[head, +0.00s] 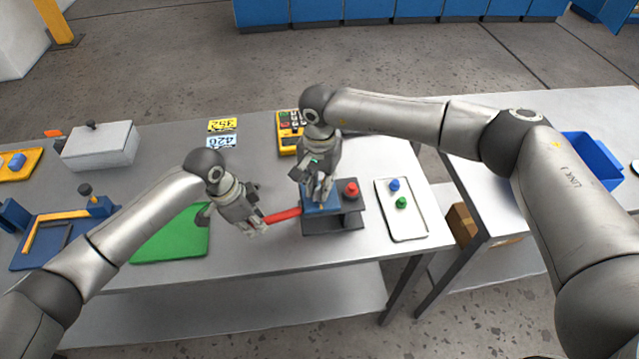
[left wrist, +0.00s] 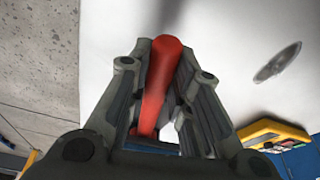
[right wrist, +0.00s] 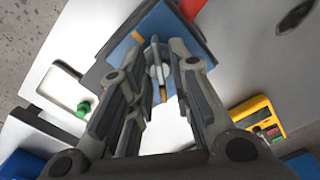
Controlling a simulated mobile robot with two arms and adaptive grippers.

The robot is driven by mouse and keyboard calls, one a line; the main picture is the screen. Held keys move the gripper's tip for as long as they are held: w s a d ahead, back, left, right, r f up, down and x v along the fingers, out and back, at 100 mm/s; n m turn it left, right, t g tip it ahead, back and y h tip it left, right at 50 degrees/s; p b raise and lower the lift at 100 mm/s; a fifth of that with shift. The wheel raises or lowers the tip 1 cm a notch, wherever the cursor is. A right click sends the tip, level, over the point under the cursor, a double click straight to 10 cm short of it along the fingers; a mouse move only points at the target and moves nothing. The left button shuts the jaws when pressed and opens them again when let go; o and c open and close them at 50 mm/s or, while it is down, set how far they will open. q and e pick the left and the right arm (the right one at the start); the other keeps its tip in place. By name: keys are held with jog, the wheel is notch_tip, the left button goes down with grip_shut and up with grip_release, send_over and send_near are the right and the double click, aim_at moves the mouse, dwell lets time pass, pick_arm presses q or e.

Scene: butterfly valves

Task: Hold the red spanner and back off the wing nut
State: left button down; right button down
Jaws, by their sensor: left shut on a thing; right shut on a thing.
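The red spanner (head: 284,215) runs from my left gripper (head: 260,229) to the blue block (head: 318,210) on a dark fixture. In the left wrist view the spanner's red handle (left wrist: 162,75) lies between the fingers, which are shut on it. My right gripper (head: 322,198) points down over the blue block. In the right wrist view its fingertips (right wrist: 160,72) are shut on the grey wing nut (right wrist: 155,55), above the blue face (right wrist: 128,48). The wing nut is hidden by the gripper in the head view. The spanner's far end is hard to make out.
A red knob (head: 351,187) stands on the fixture beside the block. A white tray (head: 407,228) with a blue and a green knob is to its right. A yellow meter (head: 287,140) is behind. A green mat (head: 172,246) lies left, near a grey box (head: 100,148).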

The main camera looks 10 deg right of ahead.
aim_at(320, 187)
pick_arm(q)
jog(key=shift+w+r, duration=0.1)
jog(key=shift+r, duration=0.1)
pick_arm(e)
jog(key=shift+s+d+f, duration=0.1)
jog(key=shift+d+f, duration=0.15)
jog(key=shift+f, duration=0.1)
jog(key=c, duration=1.7)
grip_release()
pick_arm(q)
jog(key=shift+w+f, duration=0.15)
pick_arm(e)
jog(key=o, duration=0.4)
jog(key=shift+w+a, duration=0.15)
jog(key=shift+w, duration=0.05)
jog(key=shift+o, duration=0.2)
jog(key=shift+r, duration=0.15)
jog(key=shift+s, duration=0.1)
pick_arm(q)
jog(key=shift+s+f, duration=0.1)
jog(key=shift+s, duration=0.1)
pick_arm(e)
notch_tip(320, 187, up, 12)
pick_arm(q)
jog(key=c, duration=1.4)
grip_release()
jog(key=shift+o, duration=0.2)
